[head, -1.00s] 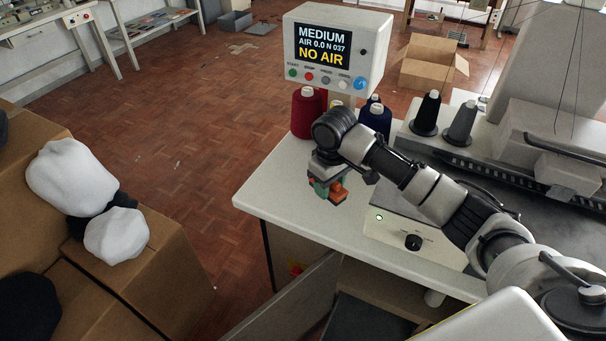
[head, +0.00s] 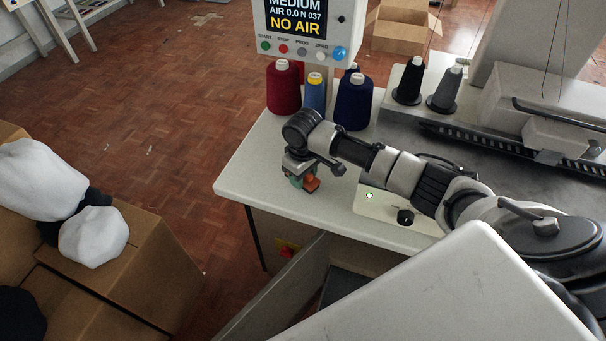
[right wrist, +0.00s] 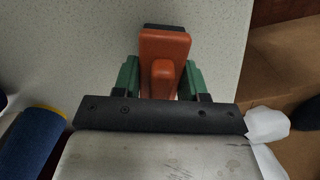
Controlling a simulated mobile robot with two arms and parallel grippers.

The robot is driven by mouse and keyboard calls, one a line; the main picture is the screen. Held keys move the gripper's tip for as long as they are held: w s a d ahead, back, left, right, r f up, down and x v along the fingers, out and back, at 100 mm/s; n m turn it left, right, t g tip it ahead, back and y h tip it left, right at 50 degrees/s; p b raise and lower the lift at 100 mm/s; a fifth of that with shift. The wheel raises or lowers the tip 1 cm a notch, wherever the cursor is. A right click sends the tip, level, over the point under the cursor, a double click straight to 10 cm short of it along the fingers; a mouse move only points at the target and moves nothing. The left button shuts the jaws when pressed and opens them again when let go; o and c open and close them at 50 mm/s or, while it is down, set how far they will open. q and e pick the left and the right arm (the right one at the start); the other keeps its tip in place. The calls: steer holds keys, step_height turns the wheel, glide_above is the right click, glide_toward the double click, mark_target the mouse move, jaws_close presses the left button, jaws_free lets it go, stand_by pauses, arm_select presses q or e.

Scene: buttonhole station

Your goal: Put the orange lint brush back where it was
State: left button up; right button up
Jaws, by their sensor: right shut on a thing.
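The orange lint brush (head: 312,185) is in my right gripper (head: 303,179), low over the white tabletop near its front left part. In the right wrist view the orange brush (right wrist: 165,50) stands between the green fingers of my right gripper (right wrist: 161,80), which are shut on it. A dark part shows at the brush's far end. I cannot tell whether the brush touches the tabletop (head: 250,165). My left gripper is not in view.
Red (head: 284,88), blue (head: 315,94) and navy (head: 354,103) thread cones stand behind the gripper, under the display box (head: 300,30). Cartons with white caps (head: 93,236) are at left. The tabletop's left corner is clear.

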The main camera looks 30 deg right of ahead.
steer(key=shift+f, duration=0.1)
steer(key=o, duration=0.4)
steer(key=shift+f, duration=0.1)
steer(key=o, duration=0.5)
step_height(320, 180, up, 12)
steer(key=shift+r, duration=0.2)
